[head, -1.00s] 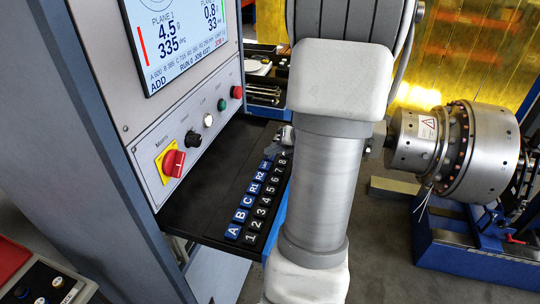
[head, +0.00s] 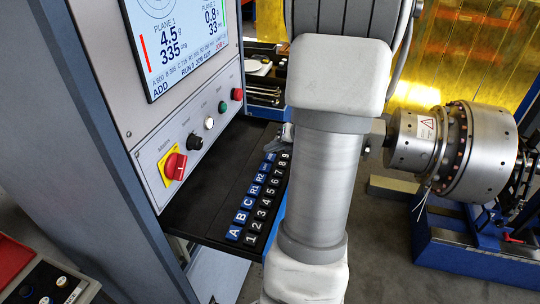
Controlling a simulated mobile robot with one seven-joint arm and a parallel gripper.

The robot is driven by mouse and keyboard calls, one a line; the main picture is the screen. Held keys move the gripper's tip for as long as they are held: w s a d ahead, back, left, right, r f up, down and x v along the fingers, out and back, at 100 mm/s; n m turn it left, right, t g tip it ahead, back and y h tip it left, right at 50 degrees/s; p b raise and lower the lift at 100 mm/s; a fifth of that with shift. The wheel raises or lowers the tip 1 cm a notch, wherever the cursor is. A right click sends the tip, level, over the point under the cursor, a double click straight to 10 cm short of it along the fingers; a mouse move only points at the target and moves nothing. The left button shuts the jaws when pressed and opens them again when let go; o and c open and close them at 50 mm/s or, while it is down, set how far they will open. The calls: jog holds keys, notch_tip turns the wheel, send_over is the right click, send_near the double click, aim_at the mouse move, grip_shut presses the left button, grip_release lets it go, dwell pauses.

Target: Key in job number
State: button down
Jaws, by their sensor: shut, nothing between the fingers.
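The keypad (head: 256,200) lies on a black shelf below the screen, with a row of blue letter keys beside a row of black number keys. The number keys show from 1 up to 9; the far end of the keypad is hidden by my arm. My gripper (head: 273,148) is shut and empty at the far end of the blue row, partly hidden behind my arm. I cannot tell whether its tip touches a key. The screen (head: 180,45) shows plane readings and a small run and job line, whose digits are too small to read surely.
A red and yellow rotary switch (head: 174,166) and several small buttons sit on the panel above the shelf. A metal rotor (head: 475,150) stands on a blue machine at the right. A red and black control box (head: 45,280) is at lower left. The shelf left of the keys is bare.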

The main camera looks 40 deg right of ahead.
aim_at(272, 159)
jog(key=shift+r, duration=0.15)
notch_tip(272, 159, up, 5)
jog(key=p, duration=0.5)
dwell(2.3)
